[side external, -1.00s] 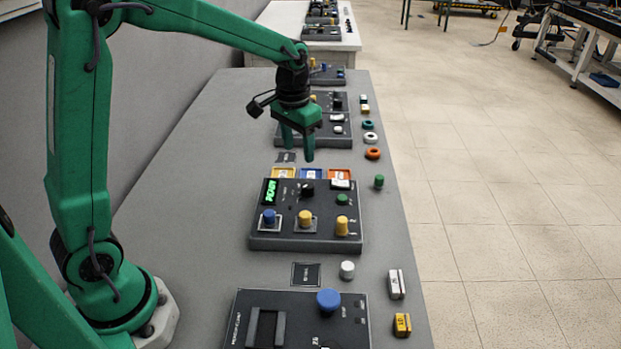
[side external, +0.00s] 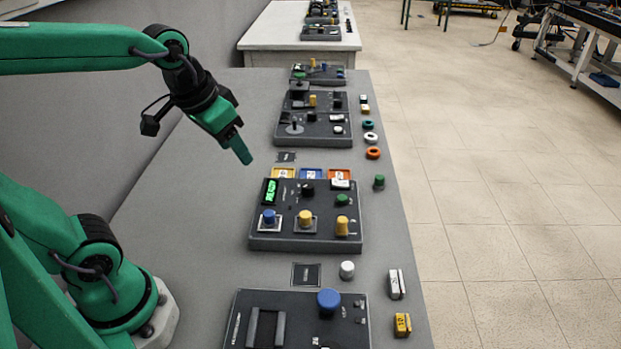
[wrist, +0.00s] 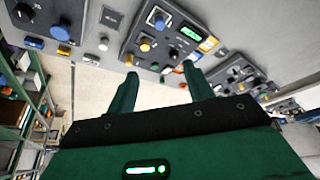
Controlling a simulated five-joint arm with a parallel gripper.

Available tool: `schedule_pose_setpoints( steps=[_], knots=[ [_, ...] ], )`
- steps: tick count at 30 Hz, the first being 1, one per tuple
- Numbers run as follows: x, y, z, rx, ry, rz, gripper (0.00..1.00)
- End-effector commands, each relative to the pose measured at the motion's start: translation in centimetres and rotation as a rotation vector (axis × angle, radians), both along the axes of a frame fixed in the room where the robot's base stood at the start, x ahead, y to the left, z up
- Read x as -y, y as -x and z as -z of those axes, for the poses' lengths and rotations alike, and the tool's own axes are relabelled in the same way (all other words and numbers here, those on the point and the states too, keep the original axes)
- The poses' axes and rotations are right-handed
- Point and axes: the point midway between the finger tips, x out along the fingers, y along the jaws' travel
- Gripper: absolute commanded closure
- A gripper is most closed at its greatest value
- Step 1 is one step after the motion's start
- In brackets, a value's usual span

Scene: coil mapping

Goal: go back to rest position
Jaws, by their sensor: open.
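My gripper (side external: 240,148) is green, empty and tilted down to the right, in the air left of the middle control panel (side external: 262,241). In the wrist view its two fingers (wrist: 159,84) stand apart with nothing between them. The middle panel carries a lit green display, a blue knob (side external: 269,216), yellow knobs (side external: 305,218) and a green knob (side external: 342,200). The same panel shows in the wrist view (wrist: 150,55), beyond the fingers. No contact between gripper and panel is visible.
A nearer panel (side external: 260,305) has a large blue knob (side external: 329,300). Farther panels (side external: 312,130) stand behind. Loose pieces, such as an orange ring (side external: 373,153) and a white cylinder (side external: 347,270), lie along the table's right side. The table (side external: 200,220) left of the panels is bare.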

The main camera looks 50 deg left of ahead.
Motion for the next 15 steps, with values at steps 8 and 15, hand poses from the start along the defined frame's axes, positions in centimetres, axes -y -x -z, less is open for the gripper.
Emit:
schedule_pose_setpoints(
  steps=[8, 15],
  knots=[
    [0.3, 3.8, 0.4, 0.078, 0.003, 0.004, 0.48],
    [0.4, 4.8, 0.8, 0.098, 0.004, 0.005, 0.48]
  ],
)
